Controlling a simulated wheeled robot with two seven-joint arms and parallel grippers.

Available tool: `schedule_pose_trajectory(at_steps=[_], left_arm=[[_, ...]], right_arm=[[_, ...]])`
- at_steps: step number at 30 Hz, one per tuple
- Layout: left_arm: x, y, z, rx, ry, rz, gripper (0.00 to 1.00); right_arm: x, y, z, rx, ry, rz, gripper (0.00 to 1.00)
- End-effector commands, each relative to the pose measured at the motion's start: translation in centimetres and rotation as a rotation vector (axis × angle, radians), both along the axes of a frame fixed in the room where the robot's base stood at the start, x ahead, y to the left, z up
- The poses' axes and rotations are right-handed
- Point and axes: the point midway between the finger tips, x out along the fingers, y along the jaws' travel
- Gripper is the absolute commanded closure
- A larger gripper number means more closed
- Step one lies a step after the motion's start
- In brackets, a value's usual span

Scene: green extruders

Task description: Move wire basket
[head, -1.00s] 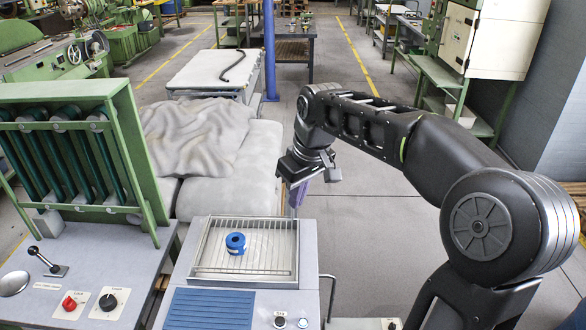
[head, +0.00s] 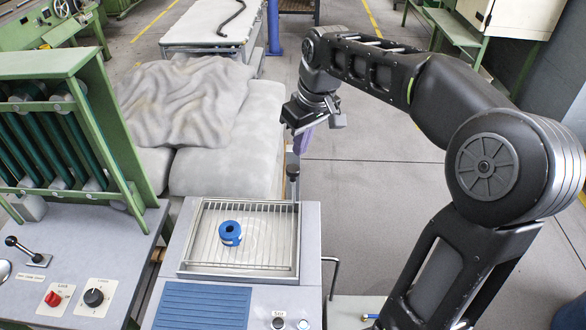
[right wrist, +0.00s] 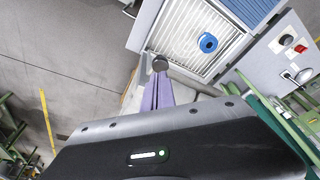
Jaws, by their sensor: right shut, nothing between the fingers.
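The wire basket (head: 268,240) is a shallow metal tray with thin parallel wires, set in the top of a grey machine. A blue ring-shaped spool (head: 230,233) lies on its wires. The basket (right wrist: 185,42) and the spool (right wrist: 208,43) also show in the right wrist view. My right gripper (head: 302,140) has purple fingers, shut and empty. It hangs beyond the basket's far right corner, apart from it. The fingers (right wrist: 156,90) point toward a dark knob (right wrist: 160,63) beside the basket. My left gripper is not in view.
The dark knob (head: 292,171) stands on a post at the machine's far right corner. A control panel (head: 65,275) with a lever and knobs is at left, below a green frame (head: 105,150). A grey cloth (head: 190,100) covers a block behind. Open floor lies to the right.

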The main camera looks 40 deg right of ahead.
Motion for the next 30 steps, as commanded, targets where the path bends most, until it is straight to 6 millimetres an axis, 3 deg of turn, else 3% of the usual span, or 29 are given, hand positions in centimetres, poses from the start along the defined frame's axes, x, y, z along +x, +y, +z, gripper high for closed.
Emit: schedule_pose_trajectory(at_steps=[18,30], left_arm=[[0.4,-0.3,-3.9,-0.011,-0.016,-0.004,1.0],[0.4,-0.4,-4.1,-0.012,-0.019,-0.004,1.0]], right_arm=[[1.5,0.1,-6.1,0.0,0.0,0.0,1.0],[1.7,0.1,-6.7,0.0,0.0,0.0,1.0]])
